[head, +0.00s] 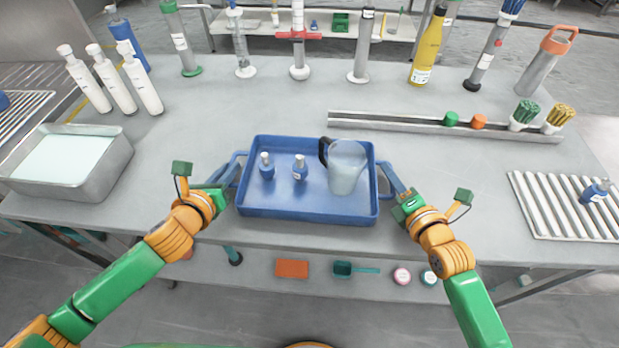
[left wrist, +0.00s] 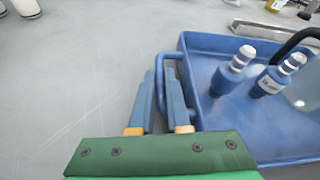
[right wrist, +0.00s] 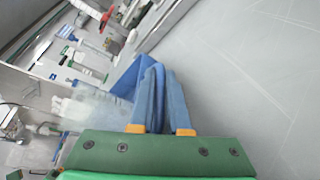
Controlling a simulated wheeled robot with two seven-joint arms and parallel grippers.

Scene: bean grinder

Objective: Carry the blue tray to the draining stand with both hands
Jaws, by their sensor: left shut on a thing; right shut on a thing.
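The blue tray (head: 262,206) rests on the grey table in front of me. It carries two small blue bottles with white tops (head: 267,166) (head: 300,168) and a clear jug (head: 345,170) with a dark handle. My left gripper (head: 226,176) is shut on the tray's left handle, which also shows in the left wrist view (left wrist: 172,90). My right gripper (head: 394,178) is shut on the tray's right handle; in the right wrist view the fingers largely hide it. A white ribbed draining stand (head: 540,205) lies at the right, with a small blue bottle (head: 595,190) on it.
A metal basin (head: 112,175) stands at the left, with white bottles (head: 142,82) behind it. A metal rail (head: 400,122) with green and orange pieces runs behind the tray on the right. Tall tools and bottles line the back edge. Table between tray and stand is clear.

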